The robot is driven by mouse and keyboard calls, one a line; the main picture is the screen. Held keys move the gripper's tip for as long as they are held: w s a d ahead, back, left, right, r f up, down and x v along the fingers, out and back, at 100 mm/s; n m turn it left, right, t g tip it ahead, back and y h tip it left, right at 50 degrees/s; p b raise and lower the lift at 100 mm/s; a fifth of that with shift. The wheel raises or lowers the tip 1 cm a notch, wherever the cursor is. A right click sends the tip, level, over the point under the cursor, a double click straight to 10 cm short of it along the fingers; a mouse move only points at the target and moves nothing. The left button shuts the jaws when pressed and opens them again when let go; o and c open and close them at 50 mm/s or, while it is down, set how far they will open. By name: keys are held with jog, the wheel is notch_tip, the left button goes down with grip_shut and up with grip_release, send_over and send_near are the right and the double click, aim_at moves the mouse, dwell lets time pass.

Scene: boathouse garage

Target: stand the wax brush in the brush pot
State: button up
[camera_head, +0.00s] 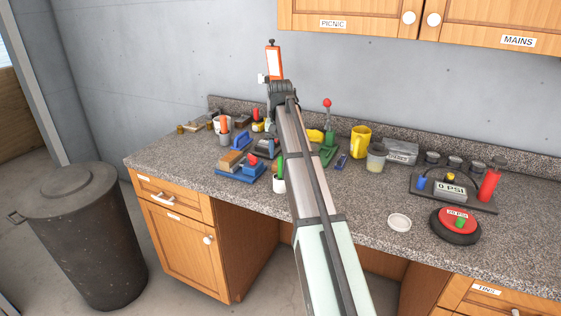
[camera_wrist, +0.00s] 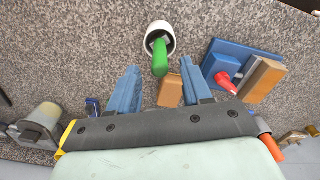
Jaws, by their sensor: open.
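A green handle (camera_head: 280,167), which looks like the wax brush, rises nearly upright from a small white pot (camera_head: 279,185), which looks like the brush pot, left of my arm. Its lower end is hidden inside the pot. In the wrist view the green handle (camera_wrist: 160,60) sticks out of the white pot's mouth (camera_wrist: 168,28) toward the camera. My gripper (camera_wrist: 160,72) is open, its two blue fingers spread on either side of the handle's line, apart from it. Nothing is held. The fingers cannot be made out in the head view.
A blue fixture (camera_head: 240,175) with a wooden block stands left of the pot. Several tools and cups crowd the counter's back left. A yellow cup (camera_head: 361,140), a jar (camera_head: 376,158) and a gauge panel (camera_head: 452,192) stand right. Counter (camera_head: 350,205) is clear near the white lid (camera_head: 399,222).

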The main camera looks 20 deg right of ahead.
notch_tip(320, 180, up, 8)
jog(key=shift+r, duration=0.25)
dwell(0.9)
